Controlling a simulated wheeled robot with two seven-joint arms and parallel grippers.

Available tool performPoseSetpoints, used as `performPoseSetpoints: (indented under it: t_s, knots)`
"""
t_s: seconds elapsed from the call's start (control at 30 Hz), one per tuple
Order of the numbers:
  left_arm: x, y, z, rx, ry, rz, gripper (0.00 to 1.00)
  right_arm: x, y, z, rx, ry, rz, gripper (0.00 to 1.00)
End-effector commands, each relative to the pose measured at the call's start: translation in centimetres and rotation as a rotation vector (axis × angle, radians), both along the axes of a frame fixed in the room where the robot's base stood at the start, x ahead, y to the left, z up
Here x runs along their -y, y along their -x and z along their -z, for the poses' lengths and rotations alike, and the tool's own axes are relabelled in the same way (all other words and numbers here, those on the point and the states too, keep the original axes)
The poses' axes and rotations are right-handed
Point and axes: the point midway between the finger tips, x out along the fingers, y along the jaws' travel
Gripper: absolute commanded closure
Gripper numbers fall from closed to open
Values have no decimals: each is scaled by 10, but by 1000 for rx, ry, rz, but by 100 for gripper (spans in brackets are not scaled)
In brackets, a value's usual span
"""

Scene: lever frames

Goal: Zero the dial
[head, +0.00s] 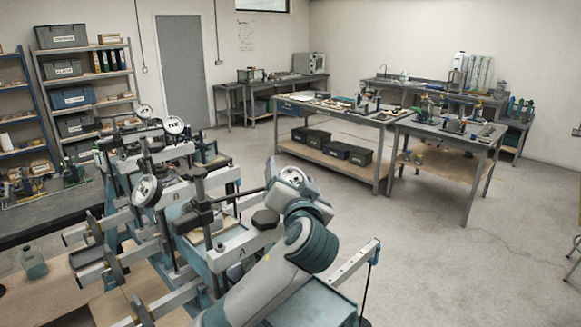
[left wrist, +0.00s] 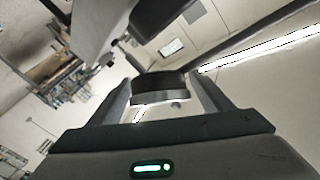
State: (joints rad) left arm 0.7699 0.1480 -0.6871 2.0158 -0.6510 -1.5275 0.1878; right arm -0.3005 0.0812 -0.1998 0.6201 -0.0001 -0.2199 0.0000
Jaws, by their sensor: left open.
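Several round dials stand on the lever frames in the head view. One dial (head: 147,190) faces left, and two others (head: 174,125) (head: 144,111) are farther back. A pale round face, seemingly another dial (head: 293,175), shows at the end of my left arm, partly hidden by the wrist. My left gripper (head: 284,184) is there, its fingers mostly hidden. In the left wrist view my left gripper (left wrist: 162,82) is open, with a dark round rim (left wrist: 160,86) between its fingers. I cannot tell if they touch it. Its face and needle cannot be read there. My right gripper is out of view.
A lever frame marked A (head: 235,248) stands beside my left arm, with weights and bars close by. A green bottle (head: 33,262) stands at the left. Workbenches (head: 345,112) stand behind. The floor at the right (head: 460,265) is mostly clear.

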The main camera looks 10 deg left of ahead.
Motion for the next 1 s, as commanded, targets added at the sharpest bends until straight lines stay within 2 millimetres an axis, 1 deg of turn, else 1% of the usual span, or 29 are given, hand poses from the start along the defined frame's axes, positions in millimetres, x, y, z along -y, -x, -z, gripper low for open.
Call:
performPoseSetpoints:
  t_s: [0.03,0.17,0.47,0.57,0.6,0.63,0.67,0.87,1.0]
  knots:
    - [-2,-4,-1,-1,-1,-1,27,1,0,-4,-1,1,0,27]
    - [-4,-9,0,-2,0,-1,27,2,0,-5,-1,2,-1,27]
    - [-4,-10,1,-1,0,1,27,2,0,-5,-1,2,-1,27]
    - [-4,-10,1,-1,0,1,48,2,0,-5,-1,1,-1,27]
    - [-4,-10,1,0,0,0,58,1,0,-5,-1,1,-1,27]
    - [-4,-10,1,-1,0,1,65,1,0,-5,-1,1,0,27]
    - [-4,-10,1,-1,0,1,68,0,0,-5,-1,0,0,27]
    - [-3,-10,1,-11,-5,12,68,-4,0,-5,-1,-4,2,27]
    - [-2,-11,2,-53,-30,61,68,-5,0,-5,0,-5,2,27]
